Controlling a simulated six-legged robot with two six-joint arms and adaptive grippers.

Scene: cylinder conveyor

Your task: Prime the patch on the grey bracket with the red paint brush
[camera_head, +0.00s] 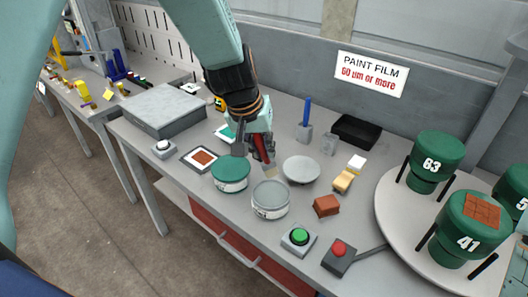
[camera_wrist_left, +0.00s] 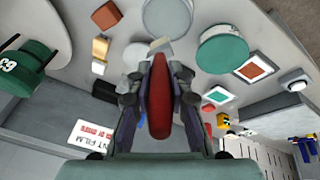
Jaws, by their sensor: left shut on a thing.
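My left gripper (camera_head: 256,146) is shut on the red paint brush (camera_head: 264,152), which points down with pale bristles above the far rim of an open tin of grey paint (camera_head: 270,197). I cannot tell whether the bristles touch the tin. In the left wrist view the red handle (camera_wrist_left: 160,95) lies between the two fingers. A small grey upright piece (camera_head: 329,143) stands behind the white disc; I cannot tell whether it is the grey bracket. A rust-brown patch (camera_head: 481,211) shows on top of green cylinder 41 (camera_head: 466,241). My right gripper is out of view.
A green tin (camera_head: 230,173) stands beside the grey one. A white disc (camera_head: 301,169), a red-brown block (camera_head: 326,205), a green button (camera_head: 299,237) and a red button (camera_head: 339,248) crowd the bench. A pale turntable (camera_head: 400,230) carries green cylinders at right.

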